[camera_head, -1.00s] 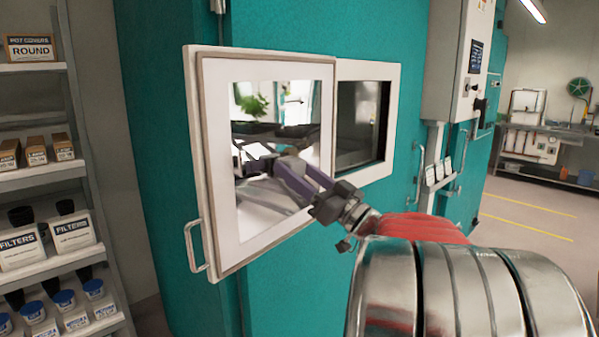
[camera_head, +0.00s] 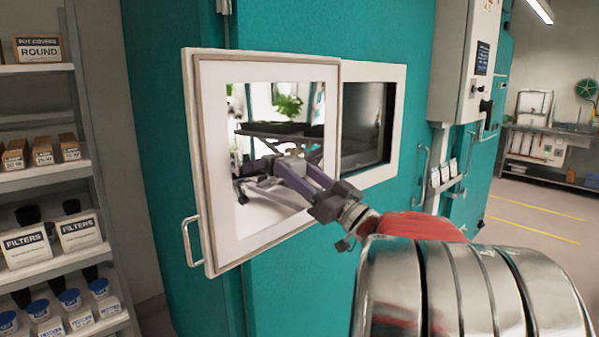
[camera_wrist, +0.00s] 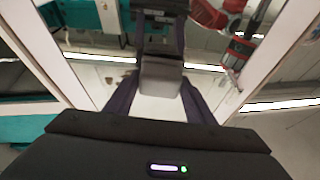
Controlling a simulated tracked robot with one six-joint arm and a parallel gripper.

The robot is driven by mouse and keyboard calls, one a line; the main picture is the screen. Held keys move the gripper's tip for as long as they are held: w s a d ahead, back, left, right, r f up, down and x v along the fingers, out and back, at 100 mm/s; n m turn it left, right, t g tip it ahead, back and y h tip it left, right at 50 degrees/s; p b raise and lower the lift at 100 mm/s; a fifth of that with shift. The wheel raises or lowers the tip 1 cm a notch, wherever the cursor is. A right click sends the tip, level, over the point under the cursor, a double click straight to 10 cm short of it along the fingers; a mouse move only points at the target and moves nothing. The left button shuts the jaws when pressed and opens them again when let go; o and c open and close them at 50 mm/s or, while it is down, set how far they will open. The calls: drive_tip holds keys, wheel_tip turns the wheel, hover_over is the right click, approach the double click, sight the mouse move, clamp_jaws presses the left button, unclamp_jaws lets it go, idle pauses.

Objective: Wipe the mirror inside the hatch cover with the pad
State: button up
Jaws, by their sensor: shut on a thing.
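The hatch cover (camera_head: 207,180) stands open on the teal chamber, its white inner face framing the mirror (camera_head: 255,210). My gripper (camera_head: 288,168) reaches in from the right, with its purple fingers in front of the mirror. In the wrist view my gripper (camera_wrist: 160,84) is shut on a small grey pad (camera_wrist: 162,75), held between the fingers. The pad is at or very near the glass; I cannot tell if it touches. The mirror reflects my arm, a plant and a dark table. No dirt can be made out clearly.
The hatch opening (camera_head: 365,120) with its white frame is right of the cover. A handle (camera_head: 188,242) sits on the cover's left edge. Shelves (camera_head: 50,165) with boxes and jars stand at the left. A control box (camera_head: 462,70) is at the right.

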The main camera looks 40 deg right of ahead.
sight(313, 153)
drive_tip(key=shift+w+a, duration=0.1)
drive_tip(key=shift+w, duration=0.5)
idle(0.4)
drive_tip(key=shift+w+d, duration=0.2)
drive_tip(key=shift+d, duration=1.6)
drive_tip(key=shift+d, duration=0.15)
drive_tip(key=shift+w+d, duration=0.15)
drive_tip(key=shift+d, duration=0.7)
drive_tip(key=shift+w+d, duration=0.1)
drive_tip(key=shift+d, duration=0.75)
drive_tip(key=shift+d, duration=0.1)
drive_tip(key=shift+w+d, duration=0.15)
drive_tip(key=shift+d, duration=0.75)
drive_tip(key=shift+w+d, duration=0.1)
drive_tip(key=shift+d, duration=0.8)
drive_tip(key=shift+s+a, duration=0.1)
drive_tip(key=shift+a, duration=0.05)
drive_tip(key=shift+s+a, duration=0.25)
drive_tip(key=shift+a, duration=0.6)
drive_tip(key=shift+s+a, duration=0.2)
drive_tip(key=shift+a, duration=0.65)
